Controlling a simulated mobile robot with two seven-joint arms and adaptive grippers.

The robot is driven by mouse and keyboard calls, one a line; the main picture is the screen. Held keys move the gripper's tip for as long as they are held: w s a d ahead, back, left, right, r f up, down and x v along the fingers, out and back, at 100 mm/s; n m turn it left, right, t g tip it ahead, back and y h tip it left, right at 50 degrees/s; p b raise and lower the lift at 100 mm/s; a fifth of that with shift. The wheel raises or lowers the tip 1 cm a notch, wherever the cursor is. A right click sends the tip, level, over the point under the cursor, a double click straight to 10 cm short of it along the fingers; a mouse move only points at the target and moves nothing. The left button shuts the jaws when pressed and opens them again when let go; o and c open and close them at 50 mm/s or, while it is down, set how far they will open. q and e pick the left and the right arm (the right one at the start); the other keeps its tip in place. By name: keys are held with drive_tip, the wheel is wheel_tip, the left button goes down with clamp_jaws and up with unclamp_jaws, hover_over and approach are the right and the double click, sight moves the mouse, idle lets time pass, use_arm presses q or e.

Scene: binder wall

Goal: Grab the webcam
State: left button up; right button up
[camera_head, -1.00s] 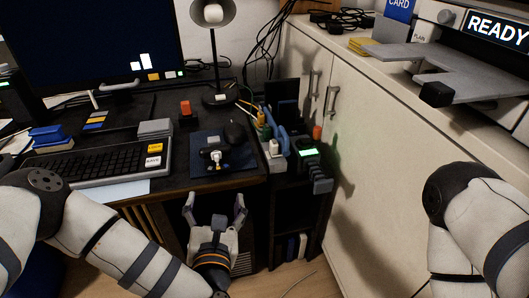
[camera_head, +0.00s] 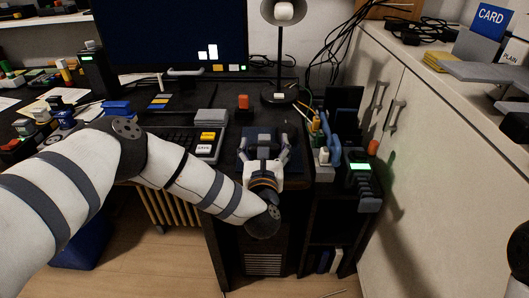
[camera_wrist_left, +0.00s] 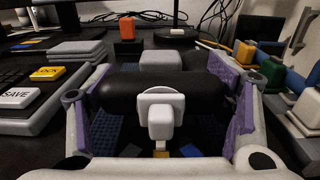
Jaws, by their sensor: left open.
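The webcam appears to be the dark rounded bar (camera_wrist_left: 120,95) with a pale grey mount, lying crosswise in the left wrist view on a dark blue mat (camera_wrist_left: 108,130). My left gripper (camera_wrist_left: 160,88) is open, with one purple-padded finger at each side of the bar. Whether the pads touch its ends I cannot tell. In the head view the left gripper (camera_head: 265,152) is over the mat at the desk's front edge and partly hides what lies there. My right gripper is out of view.
A keyboard (camera_head: 175,140) with SAVE and yellow keys is left of the gripper. An orange block (camera_head: 243,102) and a lamp (camera_head: 281,95) stand behind. A low stand (camera_head: 358,180) and a white cabinet (camera_head: 425,190) are on the right.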

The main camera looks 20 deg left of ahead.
use_arm(q)
drive_tip(key=c, duration=1)
drive_tip(key=shift+c, duration=0.2)
